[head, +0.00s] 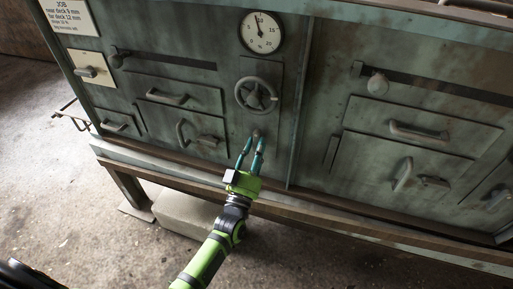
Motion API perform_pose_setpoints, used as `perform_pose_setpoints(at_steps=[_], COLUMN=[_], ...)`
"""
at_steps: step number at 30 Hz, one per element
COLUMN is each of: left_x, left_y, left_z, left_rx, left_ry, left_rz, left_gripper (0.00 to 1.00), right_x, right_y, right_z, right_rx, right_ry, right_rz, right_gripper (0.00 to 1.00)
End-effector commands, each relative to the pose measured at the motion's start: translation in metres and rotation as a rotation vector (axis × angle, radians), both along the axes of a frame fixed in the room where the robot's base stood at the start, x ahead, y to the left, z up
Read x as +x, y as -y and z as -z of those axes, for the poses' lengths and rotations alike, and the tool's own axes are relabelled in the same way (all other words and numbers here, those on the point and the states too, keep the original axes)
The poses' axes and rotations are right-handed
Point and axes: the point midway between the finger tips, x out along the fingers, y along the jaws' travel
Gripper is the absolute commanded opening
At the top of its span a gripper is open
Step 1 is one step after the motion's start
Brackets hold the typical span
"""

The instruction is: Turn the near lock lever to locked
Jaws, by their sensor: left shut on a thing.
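My left gripper (255,140) reaches up from the bottom centre to the green metal front. Its two teal fingers are closed on a small dark knob or lever end (257,132) below the handwheel. The fingertips hide part of it, so I cannot tell which way it points or whether it is the near lock lever. My right gripper is not in view.
A handwheel (256,95) and a round dial (262,32) sit above the gripper. Drawer handles (418,131) and slotted knobs (377,84) stick out on both sides. A job sign (69,16) hangs top left. A ledge (330,213) runs below the front.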

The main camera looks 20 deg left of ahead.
Motion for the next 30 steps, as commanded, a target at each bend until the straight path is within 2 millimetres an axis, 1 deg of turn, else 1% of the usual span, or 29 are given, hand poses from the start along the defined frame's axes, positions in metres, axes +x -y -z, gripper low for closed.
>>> perform_pose_setpoints(at_steps=[1, 2, 11, 14, 17, 20, 24, 30], left_x=[0.000, 0.000, 0.000, -0.003, -0.014, -0.031, -0.061, -0.094], left_y=[0.000, 0.000, 0.000, 0.000, -0.001, -0.001, -0.002, -0.004], left_z=[0.000, 0.000, 0.000, 0.002, 0.007, 0.014, 0.026, 0.040], left_rx=[0.001, 0.001, 0.001, 0.002, 0.002, 0.001, 0.002, 0.002], left_ry=[0.000, 0.000, 0.000, -0.001, -0.003, -0.004, -0.005, -0.004], left_rz=[0.000, 0.000, 0.000, -0.001, 0.000, 0.001, 0.000, 0.000], left_gripper=[0.42, 0.54, 0.54, 0.54, 0.54, 0.54, 0.54, 0.54], right_x=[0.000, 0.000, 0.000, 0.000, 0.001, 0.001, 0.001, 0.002], right_y=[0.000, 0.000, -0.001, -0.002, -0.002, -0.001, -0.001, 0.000], right_z=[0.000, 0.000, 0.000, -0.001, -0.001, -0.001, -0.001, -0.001], right_rx=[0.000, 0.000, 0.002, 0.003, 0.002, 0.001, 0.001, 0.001], right_ry=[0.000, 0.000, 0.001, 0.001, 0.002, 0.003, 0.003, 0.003], right_rz=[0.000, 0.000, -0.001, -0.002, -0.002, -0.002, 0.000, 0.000], right_gripper=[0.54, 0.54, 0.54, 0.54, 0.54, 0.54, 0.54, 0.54])
